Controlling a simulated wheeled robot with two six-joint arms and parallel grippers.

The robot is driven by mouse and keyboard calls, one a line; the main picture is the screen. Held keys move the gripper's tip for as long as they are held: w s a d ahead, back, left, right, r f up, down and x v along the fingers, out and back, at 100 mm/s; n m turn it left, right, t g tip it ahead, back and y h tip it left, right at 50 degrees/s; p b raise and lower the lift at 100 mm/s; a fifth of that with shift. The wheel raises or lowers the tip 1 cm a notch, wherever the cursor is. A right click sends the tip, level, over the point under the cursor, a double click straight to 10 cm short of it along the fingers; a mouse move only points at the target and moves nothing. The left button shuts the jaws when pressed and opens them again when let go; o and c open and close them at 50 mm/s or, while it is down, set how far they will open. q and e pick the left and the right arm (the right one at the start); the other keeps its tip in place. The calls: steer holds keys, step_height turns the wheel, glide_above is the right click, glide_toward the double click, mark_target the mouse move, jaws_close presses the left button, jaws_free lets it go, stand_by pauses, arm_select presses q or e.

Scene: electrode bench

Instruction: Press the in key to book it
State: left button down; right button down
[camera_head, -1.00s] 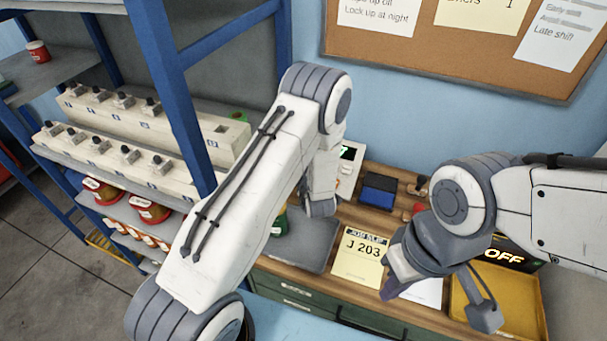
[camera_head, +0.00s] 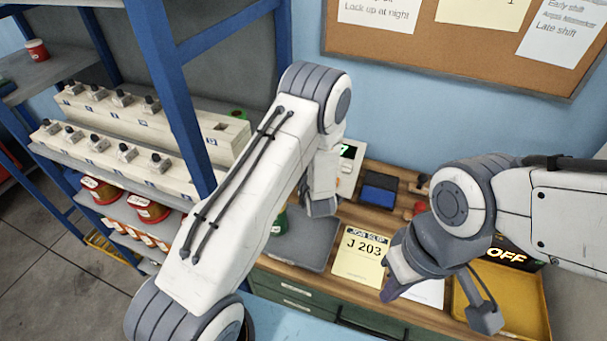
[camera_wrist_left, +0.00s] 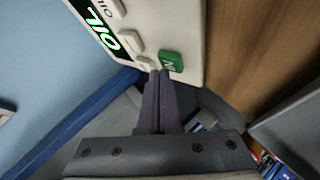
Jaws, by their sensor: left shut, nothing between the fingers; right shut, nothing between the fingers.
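A white keypad box (camera_wrist_left: 188,20) with a lit green display (camera_wrist_left: 102,28) fills the top of the left wrist view. Its green key (camera_wrist_left: 171,62) appears marked IN, and pale keys sit beside it. My left gripper (camera_wrist_left: 160,74) is shut and empty, its tips right at the green key's edge; I cannot tell whether they touch it. In the head view the box (camera_head: 349,163) shows partly behind my left arm, which hides the left fingers and the green key. My right gripper (camera_head: 387,292) is shut and empty over the bench front.
A job slip (camera_head: 361,255) reading J 203 lies beside a grey mat (camera_head: 305,243). A blue box (camera_head: 379,189) stands behind it. A yellow tray (camera_head: 515,305) and an OFF sign (camera_head: 507,256) are at right. A blue-framed shelf (camera_head: 168,95) stands at left.

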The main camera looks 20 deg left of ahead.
arm_select(q)
steer(key=shift+w+f+b, duration=0.15)
steer(key=shift+f+b, duration=0.25)
steer(key=shift+b, duration=0.1)
stand_by(0.6)
steer(key=shift+r, duration=0.1)
steer(key=shift+s+r+p, duration=0.3)
steer(key=shift+r+p, duration=0.15)
steer(key=shift+r, duration=0.25)
steer(key=r+p, duration=0.1)
steer(key=s+r+p, duration=0.1)
steer(key=r, duration=0.1)
steer(key=s+r, duration=0.1)
steer(key=shift+r+p, duration=0.35)
steer(key=shift+p, duration=0.05)
stand_by(0.8)
